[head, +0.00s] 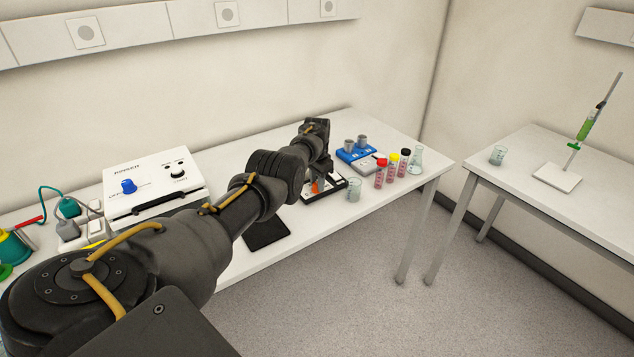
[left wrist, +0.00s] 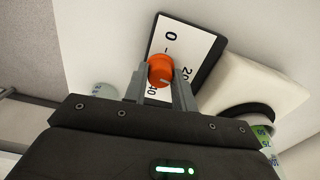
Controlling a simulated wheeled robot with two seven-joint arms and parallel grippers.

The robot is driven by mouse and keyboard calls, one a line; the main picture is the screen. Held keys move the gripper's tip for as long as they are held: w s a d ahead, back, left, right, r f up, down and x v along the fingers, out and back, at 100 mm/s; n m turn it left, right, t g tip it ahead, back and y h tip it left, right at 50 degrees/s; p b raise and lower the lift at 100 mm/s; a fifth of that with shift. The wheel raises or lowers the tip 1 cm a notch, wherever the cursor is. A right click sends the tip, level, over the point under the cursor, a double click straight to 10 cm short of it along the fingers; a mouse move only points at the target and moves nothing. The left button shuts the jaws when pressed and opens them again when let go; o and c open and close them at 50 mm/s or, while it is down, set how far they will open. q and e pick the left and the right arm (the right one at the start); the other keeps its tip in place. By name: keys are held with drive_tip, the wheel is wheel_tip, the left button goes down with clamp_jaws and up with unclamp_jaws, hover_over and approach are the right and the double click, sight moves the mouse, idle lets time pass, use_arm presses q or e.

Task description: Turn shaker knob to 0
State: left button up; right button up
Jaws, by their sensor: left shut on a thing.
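The orange knob (left wrist: 160,70) sits on a white panel (left wrist: 190,45) with black printed numbers. A 0 stands toward the top of the left wrist view, and a 20 and a 40 show partly, close to the knob. My left gripper (left wrist: 161,85) is shut on the knob, one finger on each side. A small light mark shows on the knob's lower side, away from the 0. In the head view the orange knob (head: 315,187) shows below my left gripper (head: 318,170), whose fingers are mostly hidden. My right gripper is not in view.
A glass beaker (head: 354,189) stands right of the knob. A white device (head: 150,180) with blue and black knobs stands left. A dark pad (head: 266,232) lies near the table's front.

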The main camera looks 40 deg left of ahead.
use_arm(q)
drive_tip(key=n, duration=0.5)
drive_tip(key=shift+n, duration=0.3)
drive_tip(key=n+b, duration=0.1)
drive_tip(key=n, duration=0.3)
drive_tip(key=shift+n, duration=0.3)
drive_tip(key=n+b, duration=0.1)
drive_tip(key=n, duration=0.4)
drive_tip(key=shift+f+b, duration=0.1)
drive_tip(key=shift+b, duration=0.3)
drive_tip(key=shift+n+b, duration=0.7)
drive_tip(key=shift+n, duration=1.5)
drive_tip(key=o, duration=1)
